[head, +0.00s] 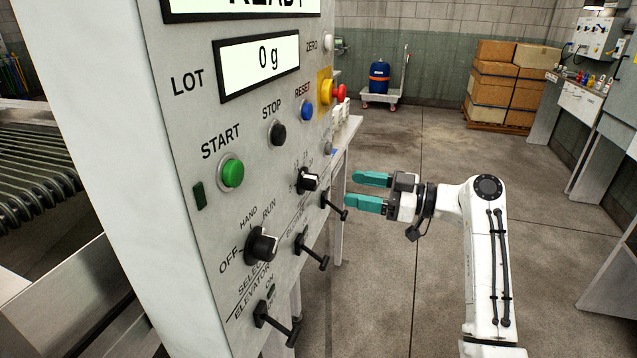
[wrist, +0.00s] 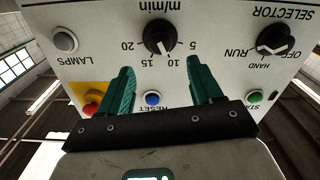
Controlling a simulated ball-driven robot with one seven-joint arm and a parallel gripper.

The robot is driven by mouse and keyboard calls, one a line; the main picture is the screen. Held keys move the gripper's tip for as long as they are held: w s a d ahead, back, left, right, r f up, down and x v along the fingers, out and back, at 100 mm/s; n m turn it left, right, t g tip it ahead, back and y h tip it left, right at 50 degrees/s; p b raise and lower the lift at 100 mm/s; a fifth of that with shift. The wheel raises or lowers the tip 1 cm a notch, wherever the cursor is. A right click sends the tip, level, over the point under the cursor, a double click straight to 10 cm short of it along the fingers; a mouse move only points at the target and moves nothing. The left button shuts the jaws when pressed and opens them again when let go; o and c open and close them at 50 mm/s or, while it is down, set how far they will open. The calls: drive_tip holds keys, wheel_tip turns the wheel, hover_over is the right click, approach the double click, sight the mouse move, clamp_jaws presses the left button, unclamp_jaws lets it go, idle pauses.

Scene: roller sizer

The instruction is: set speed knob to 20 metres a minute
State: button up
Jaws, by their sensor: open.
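In the head view the knob (head: 307,182) is on the grey panel, left of my gripper. My gripper (head: 352,190) has two teal fingers, open and empty, pointing at the panel. In the wrist view my gripper (wrist: 160,68) has its fingers spread to either side of the knob's line, with the knob apart beyond the tips.
The selector knob (head: 261,245) and black toggle levers (head: 311,251) stick out below. A green start button (head: 232,173), black stop button (head: 278,133), blue reset button (head: 306,110) and red emergency button (head: 339,93) are nearby. The floor (head: 390,290) around my arm is clear.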

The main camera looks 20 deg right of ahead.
sight(317, 183)
drive_tip(key=p+x, duration=0.1)
drive_tip(key=x, duration=0.8)
drive_tip(key=c, duration=1.1)
